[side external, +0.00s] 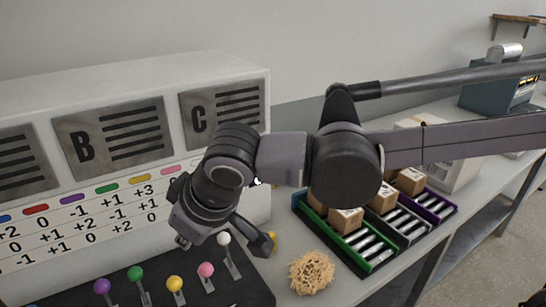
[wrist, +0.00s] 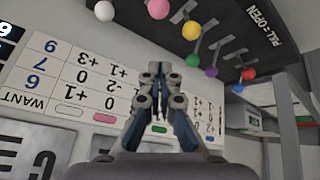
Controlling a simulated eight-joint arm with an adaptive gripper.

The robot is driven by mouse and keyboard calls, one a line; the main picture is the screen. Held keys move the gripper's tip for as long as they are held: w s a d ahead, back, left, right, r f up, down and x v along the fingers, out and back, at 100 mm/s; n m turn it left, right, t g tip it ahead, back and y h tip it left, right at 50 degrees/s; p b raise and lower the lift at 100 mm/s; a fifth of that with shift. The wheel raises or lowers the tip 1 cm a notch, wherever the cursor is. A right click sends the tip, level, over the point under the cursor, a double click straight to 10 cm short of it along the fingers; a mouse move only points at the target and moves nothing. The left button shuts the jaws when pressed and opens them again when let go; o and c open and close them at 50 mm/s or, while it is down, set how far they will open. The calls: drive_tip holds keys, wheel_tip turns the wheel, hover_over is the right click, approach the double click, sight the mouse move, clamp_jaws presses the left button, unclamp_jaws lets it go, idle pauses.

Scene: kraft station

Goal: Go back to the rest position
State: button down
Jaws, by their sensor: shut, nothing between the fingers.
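My gripper (wrist: 157,72) is shut and empty in the wrist view, its two fingers close together in front of the white score panel (wrist: 75,72). In the side external view my arm reaches in from the right and bends down at the wrist, above the lever panel and in front of the white board. The fingers are hard to make out there. The gripper appears apart from the lever knobs, which include purple (side external: 102,286), green (side external: 135,273), yellow (side external: 174,284), pink (side external: 206,269) and white (side external: 224,239) ones.
The white cabinet (side external: 120,90) with letter plates stands behind the dark lever panel (side external: 245,292). A pile of tan shreds (side external: 312,272) lies on the bench. Green (side external: 378,263) and purple (side external: 440,207) trays hold small cardboard boxes (side external: 345,219). A blue-grey machine (side external: 490,92) stands at the back right.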

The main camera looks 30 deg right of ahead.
drive_tip(key=shift+s+d+r, duration=0.15)
drive_tip(key=shift+s+r, duration=0.25)
drive_tip(key=shift+s, duration=0.05)
drive_tip(key=d+f+m+h, duration=0.1)
drive_tip(key=d+f+m, duration=0.15)
drive_tip(key=d, duration=2.15)
drive_tip(key=s+d+f+m, duration=0.2)
drive_tip(key=s+d+f, duration=0.1)
drive_tip(key=d, duration=0.4)
drive_tip(key=s+d+f+m+t+h, duration=0.1)
drive_tip(key=s+d+f+m, duration=0.1)
drive_tip(key=s+d, duration=0.4)
drive_tip(key=shift+d+f, duration=0.5)
drive_tip(key=shift+d, duration=0.3)
drive_tip(key=shift+r, duration=0.1)
